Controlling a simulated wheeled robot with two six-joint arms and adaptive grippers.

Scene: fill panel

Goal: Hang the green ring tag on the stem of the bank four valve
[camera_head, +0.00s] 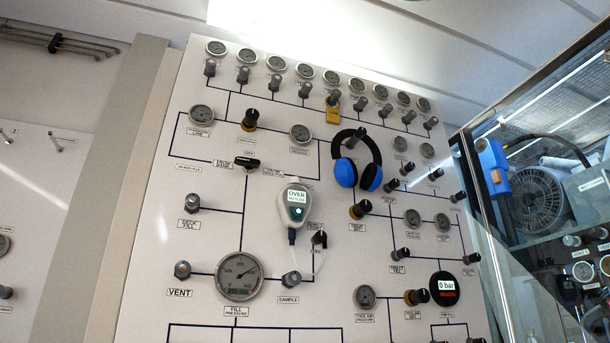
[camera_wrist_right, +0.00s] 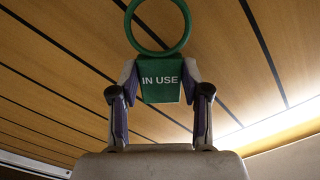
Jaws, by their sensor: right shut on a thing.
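In the right wrist view, my right gripper (camera_wrist_right: 161,84) is shut on the green ring tag (camera_wrist_right: 162,96). The tag's plate reads "IN USE" and sits between the two fingers. Its open ring stands above the plate, clear of the fingers, with nothing through it. Neither gripper shows in the head view.
A yellow tag (camera_head: 333,116) hangs at the fifth valve in the row. Blue and black headphones (camera_head: 371,179) and a white handheld meter (camera_head: 296,206) hang lower on the panel (camera_head: 150,290). A glass-fronted cabinet with a blue machine (camera_head: 493,168) stands at right.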

